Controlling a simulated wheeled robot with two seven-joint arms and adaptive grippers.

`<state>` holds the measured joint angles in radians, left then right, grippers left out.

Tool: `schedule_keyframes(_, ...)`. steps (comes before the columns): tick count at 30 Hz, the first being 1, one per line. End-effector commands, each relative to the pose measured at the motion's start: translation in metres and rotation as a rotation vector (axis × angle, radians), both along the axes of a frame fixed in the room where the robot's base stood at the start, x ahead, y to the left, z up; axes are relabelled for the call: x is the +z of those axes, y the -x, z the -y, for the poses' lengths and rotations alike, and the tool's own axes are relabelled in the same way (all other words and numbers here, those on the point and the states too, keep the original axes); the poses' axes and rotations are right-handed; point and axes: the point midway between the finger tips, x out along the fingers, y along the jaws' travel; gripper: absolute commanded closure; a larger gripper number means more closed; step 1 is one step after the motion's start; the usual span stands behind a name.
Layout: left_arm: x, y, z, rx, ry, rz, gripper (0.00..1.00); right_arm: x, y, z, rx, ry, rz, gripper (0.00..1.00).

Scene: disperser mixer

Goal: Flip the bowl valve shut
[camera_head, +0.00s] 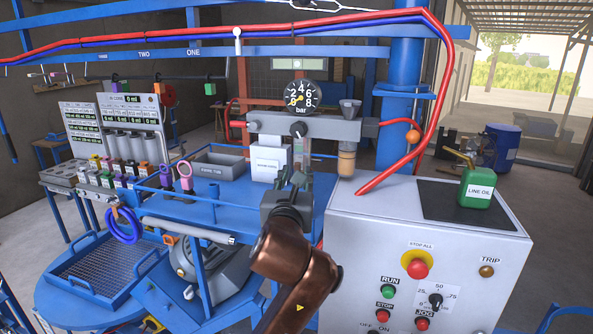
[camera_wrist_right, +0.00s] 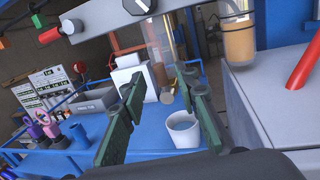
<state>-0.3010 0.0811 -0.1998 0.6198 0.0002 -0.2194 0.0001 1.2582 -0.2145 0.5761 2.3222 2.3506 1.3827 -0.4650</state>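The clear bowl (camera_head: 299,152) hangs under the regulator block, below the bar gauge (camera_head: 301,95). It also shows in the right wrist view (camera_wrist_right: 160,42). In the head view my right gripper (camera_head: 291,181) is just below the bowl and partly hides that area. My left gripper is not in view.
A white cup (camera_wrist_right: 184,130) with liquid stands on the blue bench beyond the fingers. An amber oil bowl (camera_head: 346,160) hangs to the right. The white control cabinet (camera_head: 375,215) and red hose (camera_head: 392,160) are close on the right. A white box (camera_head: 270,163) stands left.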

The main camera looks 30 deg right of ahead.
Motion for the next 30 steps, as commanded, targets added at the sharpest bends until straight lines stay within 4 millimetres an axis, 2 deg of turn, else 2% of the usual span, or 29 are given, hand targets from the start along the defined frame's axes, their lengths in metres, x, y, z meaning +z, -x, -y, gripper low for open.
schedule_keyframes(6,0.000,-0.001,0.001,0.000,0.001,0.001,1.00,-0.002,0.037,-0.030,0.003,0.000,0.001,0.71)
schedule_keyframes(12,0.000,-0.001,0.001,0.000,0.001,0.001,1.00,-0.004,0.059,-0.048,0.002,0.002,0.000,0.71)
schedule_keyframes(18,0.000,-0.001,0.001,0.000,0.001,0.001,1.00,-0.005,0.066,-0.054,0.002,0.000,-0.001,0.71)
schedule_keyframes(30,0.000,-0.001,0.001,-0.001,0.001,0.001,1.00,-0.005,0.067,-0.053,0.001,0.000,-0.001,0.71)
